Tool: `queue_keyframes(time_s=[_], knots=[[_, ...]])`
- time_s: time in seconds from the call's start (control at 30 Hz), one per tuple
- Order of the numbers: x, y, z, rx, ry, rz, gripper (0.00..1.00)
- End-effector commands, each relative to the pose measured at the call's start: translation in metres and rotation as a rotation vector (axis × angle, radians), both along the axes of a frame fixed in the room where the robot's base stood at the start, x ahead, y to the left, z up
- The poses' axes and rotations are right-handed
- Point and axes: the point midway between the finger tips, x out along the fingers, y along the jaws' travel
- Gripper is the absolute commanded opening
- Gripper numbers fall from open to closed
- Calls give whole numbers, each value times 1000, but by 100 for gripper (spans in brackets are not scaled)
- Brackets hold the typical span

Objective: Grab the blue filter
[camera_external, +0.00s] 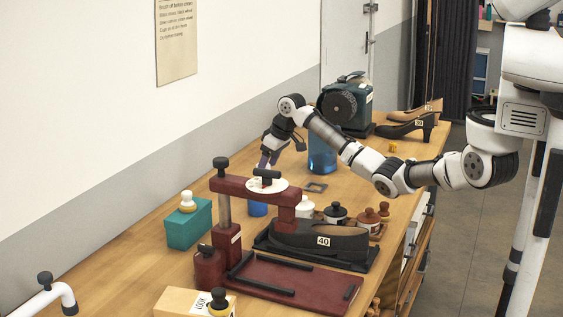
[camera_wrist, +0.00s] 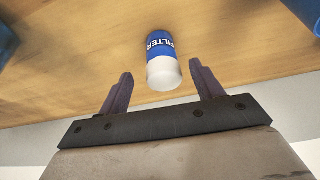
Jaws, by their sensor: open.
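The blue filter (camera_wrist: 161,45) is a small cylinder with a blue body lettered "FILTER" and a white end. In the wrist view it sits on the wooden bench, ahead of and between my fingertips, with its white end towards me. In the external view a blue cylinder (camera_external: 257,209), which looks like the filter, shows beneath the dark red press arm; its upper part is hidden. My gripper (camera_external: 267,161) is open and empty, pointing down above the bench behind the press; its two fingers also show in the wrist view (camera_wrist: 161,72).
The dark red press (camera_external: 270,283) stands in front of my gripper, with a black shoe part marked 40 (camera_external: 322,240) beside it. A teal box (camera_external: 189,224) is at left. A larger blue container (camera_external: 322,155) stands right of my gripper.

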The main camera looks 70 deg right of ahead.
Motion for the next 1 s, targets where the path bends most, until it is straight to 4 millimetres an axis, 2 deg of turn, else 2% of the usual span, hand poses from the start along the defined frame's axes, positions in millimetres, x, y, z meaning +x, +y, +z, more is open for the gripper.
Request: queue_keyframes(time_s=[0.17, 0.53, 0.83, 0.87, 1.0], knots=[[2, 1, -8, 0, -1, 1, 66], [14, 3, -48, -1, -1, 2, 66], [16, 3, -50, -1, -1, 2, 66], [16, 3, -50, -1, -1, 2, 64], [16, 3, -50, -1, -1, 2, 46]])
